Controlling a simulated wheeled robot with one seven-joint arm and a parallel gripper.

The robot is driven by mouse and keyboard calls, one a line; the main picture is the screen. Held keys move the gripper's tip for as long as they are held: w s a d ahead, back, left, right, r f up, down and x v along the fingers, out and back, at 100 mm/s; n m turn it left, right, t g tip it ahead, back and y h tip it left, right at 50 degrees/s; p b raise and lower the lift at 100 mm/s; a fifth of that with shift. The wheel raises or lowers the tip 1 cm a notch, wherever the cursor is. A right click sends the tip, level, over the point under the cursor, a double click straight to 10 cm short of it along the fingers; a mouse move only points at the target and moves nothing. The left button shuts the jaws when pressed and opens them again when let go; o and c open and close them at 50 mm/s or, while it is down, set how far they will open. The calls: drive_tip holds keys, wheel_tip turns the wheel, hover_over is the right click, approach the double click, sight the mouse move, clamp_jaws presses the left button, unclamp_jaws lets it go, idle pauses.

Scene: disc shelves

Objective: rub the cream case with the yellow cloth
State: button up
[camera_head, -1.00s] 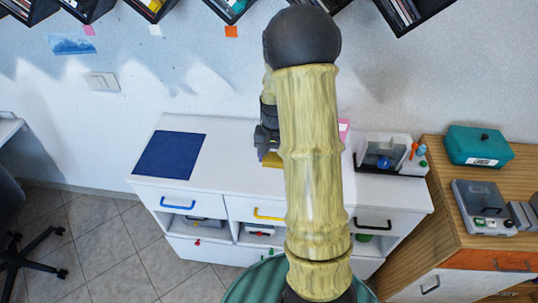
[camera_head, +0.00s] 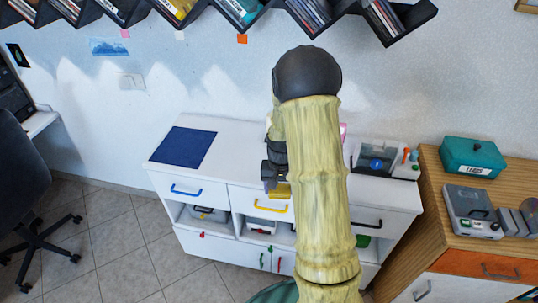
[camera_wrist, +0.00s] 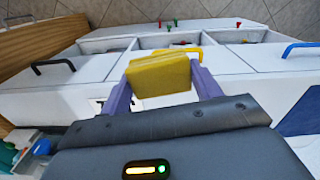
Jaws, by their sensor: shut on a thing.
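My gripper (camera_wrist: 165,88) is shut on the yellow cloth, a folded yellow block (camera_wrist: 158,76) between its two purple fingers. In the head view the cloth (camera_head: 281,191) shows beside my arm, near the front edge of the white cabinet top, above the yellow-handled drawer. My arm hides part of the gripper there. A pale case (camera_head: 262,226) with a red part sits in the open middle compartment under that drawer, apart from the cloth. I cannot tell for sure that it is the cream one.
The white cabinet (camera_head: 232,148) has a blue mat (camera_head: 184,147) on its left top and a grey device (camera_head: 377,158) on the right. A grey case (camera_head: 207,213) is in the left compartment. A wooden cabinet (camera_head: 430,180) adjoins on the right; a chair (camera_head: 20,165) stands left.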

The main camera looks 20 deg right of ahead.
drive_tip(key=a+f+n, duration=0.5)
drive_tip(key=a+f, duration=0.5)
drive_tip(key=f, duration=0.3)
drive_tip(key=shift+a, duration=0.25)
drive_tip(key=shift+d+f, duration=0.1)
